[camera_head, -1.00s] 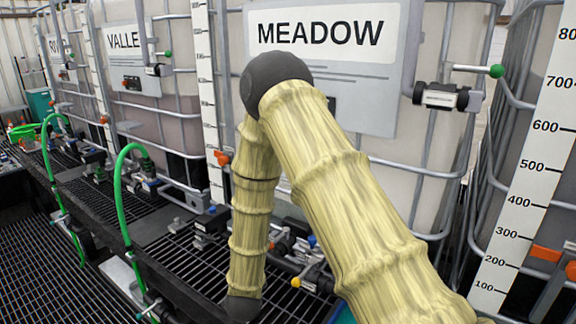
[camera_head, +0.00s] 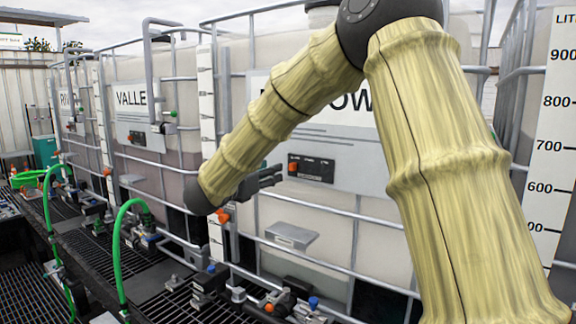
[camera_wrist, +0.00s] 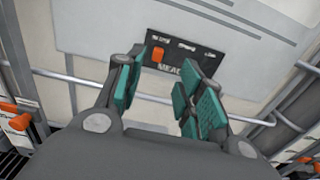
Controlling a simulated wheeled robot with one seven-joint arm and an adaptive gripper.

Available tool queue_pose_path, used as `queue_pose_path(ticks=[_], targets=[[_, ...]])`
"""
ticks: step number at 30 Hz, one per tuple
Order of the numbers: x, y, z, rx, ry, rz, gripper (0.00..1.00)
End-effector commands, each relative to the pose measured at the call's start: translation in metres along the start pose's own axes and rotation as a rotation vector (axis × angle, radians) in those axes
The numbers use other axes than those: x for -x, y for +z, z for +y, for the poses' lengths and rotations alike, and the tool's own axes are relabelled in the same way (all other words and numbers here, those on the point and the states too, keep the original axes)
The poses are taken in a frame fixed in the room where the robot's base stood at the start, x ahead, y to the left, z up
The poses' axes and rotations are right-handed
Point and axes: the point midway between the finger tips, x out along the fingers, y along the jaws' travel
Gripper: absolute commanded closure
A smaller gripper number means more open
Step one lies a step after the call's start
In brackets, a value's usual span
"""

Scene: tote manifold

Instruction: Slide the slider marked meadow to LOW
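The meadow slider panel (camera_head: 311,168) is a small black plate at the bottom of the white MEADOW sign (camera_head: 350,145). Its orange slider knob (camera_head: 293,167) sits at the panel's left end. In the wrist view the panel (camera_wrist: 185,58) is straight ahead, with the orange knob (camera_wrist: 158,54) at its left. Small labels run along its top, too small to read surely; lettering below is partly hidden by a finger. My gripper (camera_wrist: 160,76) is open and empty, its teal-padded fingers apart below the knob. In the head view my gripper (camera_head: 268,178) is left of the panel; contact cannot be told.
Metal cage bars (camera_head: 325,213) cross the tank around the sign. A grey bracket plate (camera_head: 291,236) sticks out below. The VALLE-labelled tank (camera_head: 135,97) to the left has its own panel. Pipes and valves (camera_head: 285,301) lie low in front.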

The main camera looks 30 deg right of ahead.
Motion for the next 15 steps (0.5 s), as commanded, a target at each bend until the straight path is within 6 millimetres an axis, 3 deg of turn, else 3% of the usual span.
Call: queue_pose_path(ticks=[15], targets=[[-0.076,0.002,0.0,0.007,0.001,0.0,0.62]])
